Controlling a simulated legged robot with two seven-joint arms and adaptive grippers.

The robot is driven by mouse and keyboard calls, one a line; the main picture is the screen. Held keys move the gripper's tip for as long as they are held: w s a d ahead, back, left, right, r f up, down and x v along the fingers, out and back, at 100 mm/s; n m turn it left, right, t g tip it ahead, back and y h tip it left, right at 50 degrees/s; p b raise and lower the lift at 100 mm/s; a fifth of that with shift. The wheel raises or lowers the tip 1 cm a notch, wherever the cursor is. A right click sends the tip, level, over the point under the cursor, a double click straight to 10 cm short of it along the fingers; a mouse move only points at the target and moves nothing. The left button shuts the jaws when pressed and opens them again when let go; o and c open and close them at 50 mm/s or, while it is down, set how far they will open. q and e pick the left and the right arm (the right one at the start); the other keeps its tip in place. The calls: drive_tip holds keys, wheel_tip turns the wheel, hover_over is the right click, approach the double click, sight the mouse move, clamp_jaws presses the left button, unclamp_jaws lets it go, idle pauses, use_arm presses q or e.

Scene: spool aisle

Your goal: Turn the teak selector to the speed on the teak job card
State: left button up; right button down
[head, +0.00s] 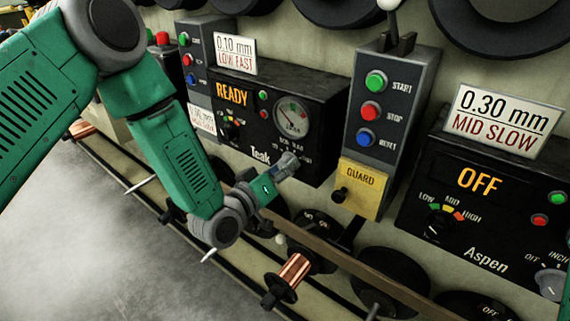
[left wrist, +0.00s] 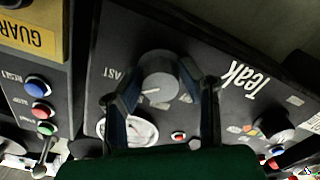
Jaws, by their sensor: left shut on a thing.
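The Teak panel (head: 325,95) is a black box whose display reads READY. The teak job card (head: 235,53) on top reads 0.10 mm, LOW FAST. The grey teak selector (left wrist: 160,72) is a round knob at the panel's lower right. My left gripper (head: 284,166) reaches it from the left and is shut on it, one finger on each side in the left wrist view (left wrist: 161,88). A pale pointer line shows on the knob; the word FAST is partly hidden beside it. I cannot tell exactly which mark it points to. My right gripper is out of view.
A grey button post (head: 392,120) with a yellow GUARD box (head: 358,188) stands right of the panel. The Aspen panel (head: 480,205), reading OFF, is farther right, with its card (head: 500,122). A copper spool (head: 292,272) is below. Grey floor is open at lower left.

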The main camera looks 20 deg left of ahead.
use_arm(q)
drive_tip(key=shift+a+m, duration=0.1)
drive_tip(key=shift+m, duration=0.7)
drive_tip(key=shift+w, duration=0.1)
drive_tip(key=o, duration=1.1)
drive_tip(key=shift+r, duration=0.1)
drive_tip(key=v, duration=1.2)
drive_tip(key=shift+a, duration=0.1)
